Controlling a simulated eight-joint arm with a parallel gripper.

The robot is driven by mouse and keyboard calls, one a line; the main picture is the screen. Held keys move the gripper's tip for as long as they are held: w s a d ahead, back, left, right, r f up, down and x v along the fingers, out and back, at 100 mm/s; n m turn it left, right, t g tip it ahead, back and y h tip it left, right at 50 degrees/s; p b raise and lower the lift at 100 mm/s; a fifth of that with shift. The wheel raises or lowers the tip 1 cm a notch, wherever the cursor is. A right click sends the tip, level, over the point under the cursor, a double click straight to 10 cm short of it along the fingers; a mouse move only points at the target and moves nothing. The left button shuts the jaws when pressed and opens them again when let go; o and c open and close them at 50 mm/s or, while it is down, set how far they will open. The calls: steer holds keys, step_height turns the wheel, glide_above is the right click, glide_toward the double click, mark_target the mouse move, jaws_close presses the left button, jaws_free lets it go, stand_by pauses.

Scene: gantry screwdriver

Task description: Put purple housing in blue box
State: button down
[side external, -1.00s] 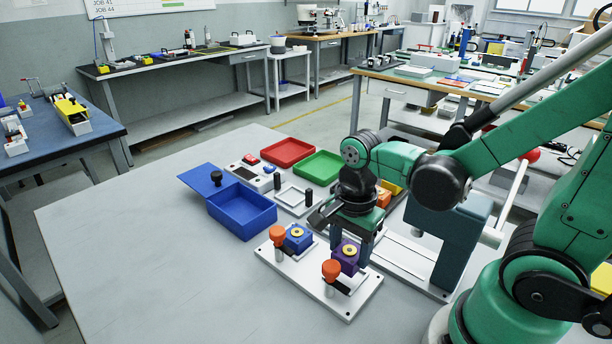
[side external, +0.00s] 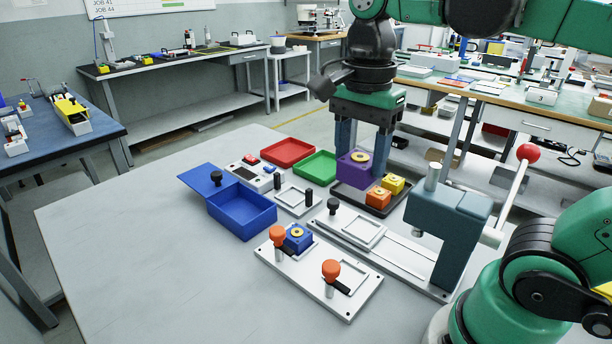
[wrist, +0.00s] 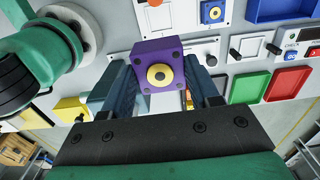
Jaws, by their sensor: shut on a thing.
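The purple housing (side external: 353,169), a cube with a yellow ring on its top, is held up off the table between the fingers of my gripper (side external: 365,160). My gripper is shut on it; the wrist view shows the housing (wrist: 158,66) between the two dark blue fingers (wrist: 160,85). The blue box (side external: 241,222) stands open and empty on the table to the left, its lid (side external: 210,180) laid back behind it. A corner of the blue box also shows at the top of the wrist view (wrist: 281,10). My gripper is well right of the box and above the table.
A white fixture plate (side external: 340,300) holds a blue housing (side external: 298,238) and two orange-topped clamps. A dark tray (side external: 345,197) has orange and yellow housings. Red (side external: 289,152) and green (side external: 317,165) trays lie behind. A press (side external: 463,235) stands at the right.

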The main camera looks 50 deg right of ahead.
steer(key=shift+w+r, duration=0.25)
steer(key=shift+r, duration=0.05)
steer(key=w+f, duration=0.3)
steer(key=w, duration=0.9)
steer(key=shift+w+a+f, duration=0.2)
steer(key=shift+w+f, duration=1.55)
steer(key=shift+f, duration=0.95)
steer(key=shift+w+a+f, duration=0.15)
steer(key=shift+w+f, duration=1.6)
steer(key=shift+f, duration=0.9)
steer(key=shift+w+a+f, duration=0.2)
steer(key=shift+w+f, duration=1.55)
steer(key=shift+f, duration=0.95)
steer(key=shift+c, duration=0.7)
jaws_free()
steer(key=c, duration=0.3)
